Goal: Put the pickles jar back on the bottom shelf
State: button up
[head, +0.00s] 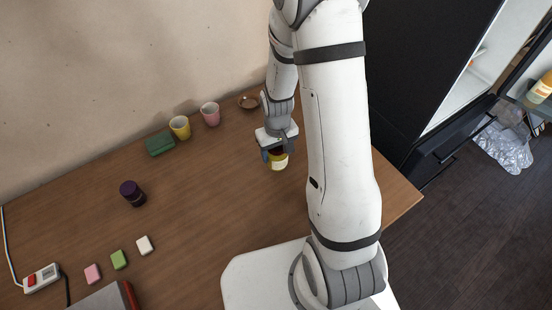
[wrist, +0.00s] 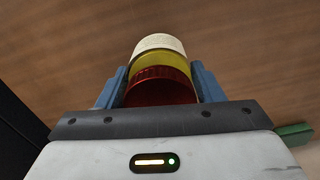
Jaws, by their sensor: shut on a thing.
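My gripper (head: 277,150) is shut on a jar (head: 279,163) with yellow contents and a pale label, over the wooden table's right part. The wrist view shows this jar (wrist: 163,62) between the blue fingers of my gripper (wrist: 161,80), its dark red lid toward the camera. It appears to be the pickles jar, but its label cannot be read. Whether its base touches the table is unclear. An open black fridge (head: 430,60) with a pale interior stands at the right. Its bottom shelf is not clearly visible.
A dark purple jar (head: 132,193) stands on the table (head: 200,210). Yellow (head: 180,127) and pink (head: 210,114) cups, a green block (head: 160,145) and a brown saucer (head: 249,102) line the back. A crumpled silvery bag (head: 503,149) lies near the fridge. The table's middle is clear.

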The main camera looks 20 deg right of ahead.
aim_at(277, 159)
jog(key=shift+f, duration=2.1)
jog(key=shift+f, duration=0.2)
jog(key=o, duration=1.3)
jog(key=shift+c, duration=0.2)
jog(key=shift+r, duration=0.15)
